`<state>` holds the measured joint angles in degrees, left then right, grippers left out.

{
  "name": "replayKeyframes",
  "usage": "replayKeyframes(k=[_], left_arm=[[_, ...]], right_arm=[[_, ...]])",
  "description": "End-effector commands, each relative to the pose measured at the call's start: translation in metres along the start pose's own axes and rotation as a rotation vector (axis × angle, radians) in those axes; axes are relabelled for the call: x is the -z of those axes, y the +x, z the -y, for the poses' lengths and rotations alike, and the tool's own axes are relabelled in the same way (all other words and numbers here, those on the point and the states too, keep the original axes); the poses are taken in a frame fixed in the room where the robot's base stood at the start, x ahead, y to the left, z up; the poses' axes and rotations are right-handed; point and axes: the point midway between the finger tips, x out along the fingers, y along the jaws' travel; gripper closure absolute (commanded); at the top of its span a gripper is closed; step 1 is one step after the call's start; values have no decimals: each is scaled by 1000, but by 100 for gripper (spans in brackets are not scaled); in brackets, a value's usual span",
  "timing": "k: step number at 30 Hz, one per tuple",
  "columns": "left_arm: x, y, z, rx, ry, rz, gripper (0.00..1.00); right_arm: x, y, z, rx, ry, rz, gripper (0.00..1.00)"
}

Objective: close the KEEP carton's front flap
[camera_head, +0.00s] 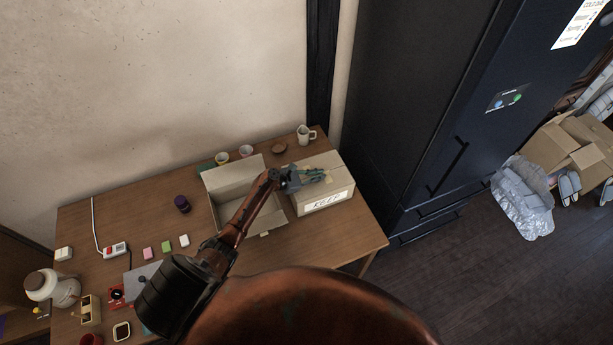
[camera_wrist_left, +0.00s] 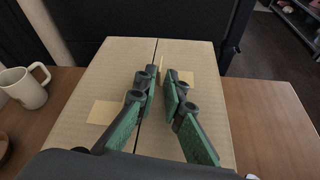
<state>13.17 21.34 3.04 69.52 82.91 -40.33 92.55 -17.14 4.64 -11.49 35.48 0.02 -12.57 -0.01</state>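The KEEP carton (camera_head: 340,182) stands at the right end of the wooden table, its label on the near face. Its top looks closed in the left wrist view, with two flaps lying flat along a dark centre seam. The front flap (camera_wrist_left: 212,112) is the right half there and the back flap (camera_wrist_left: 85,75) the left half. Pale tape-like patches lie on both. My left gripper (camera_wrist_left: 161,75) is over the carton top, fingers slightly apart above the seam, holding nothing. In the head view the left gripper (camera_head: 325,175) lies low over the top; contact is unclear. My right gripper is not in view.
An open carton (camera_head: 230,177) stands left of the KEEP carton, partly behind my left arm. A white mug (camera_head: 304,134), cups and a small bowl (camera_head: 279,148) are behind. A dark fridge (camera_head: 405,110) rises at the right. Several small items lie on the table's left.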

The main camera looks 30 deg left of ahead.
Motion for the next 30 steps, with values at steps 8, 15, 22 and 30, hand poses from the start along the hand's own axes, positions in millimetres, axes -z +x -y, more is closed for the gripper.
replayKeyframes(k=[8,15,22,30], left_arm=[[-2,-60,-1,-2,5,2,91],[-3,-93,-2,-3,3,5,91],[-4,-100,-2,-2,3,6,91],[-4,-99,-1,-2,3,6,91]], right_arm=[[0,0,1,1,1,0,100],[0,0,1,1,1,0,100],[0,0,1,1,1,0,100],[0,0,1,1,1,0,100]])
